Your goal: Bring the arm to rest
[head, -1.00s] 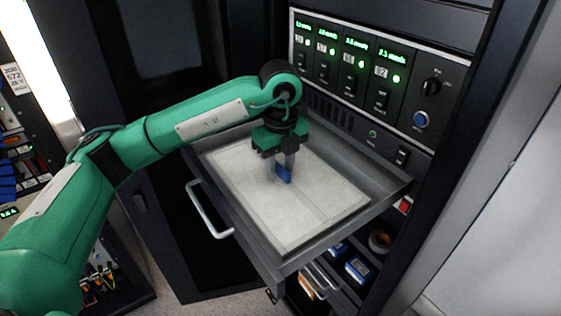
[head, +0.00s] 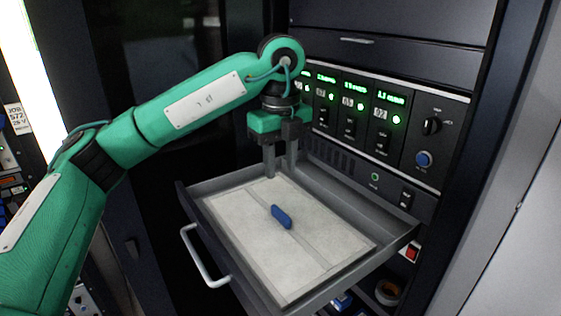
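My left arm (head: 205,102) is green and reaches in from the left over an open drawer (head: 392,247). My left gripper (head: 280,172) points down above the back part of the drawer's pale pad (head: 325,245). Its two dark fingers are apart with nothing between them. A small blue object (head: 281,216) lies on the pad, in front of the gripper and apart from it. My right gripper is not in view.
A panel with green displays (head: 390,97), switches, a black knob (head: 431,126) and a blue button (head: 423,159) stands behind the drawer. The drawer has a silver handle (head: 200,262) at its front. A roll (head: 388,291) sits on a shelf below.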

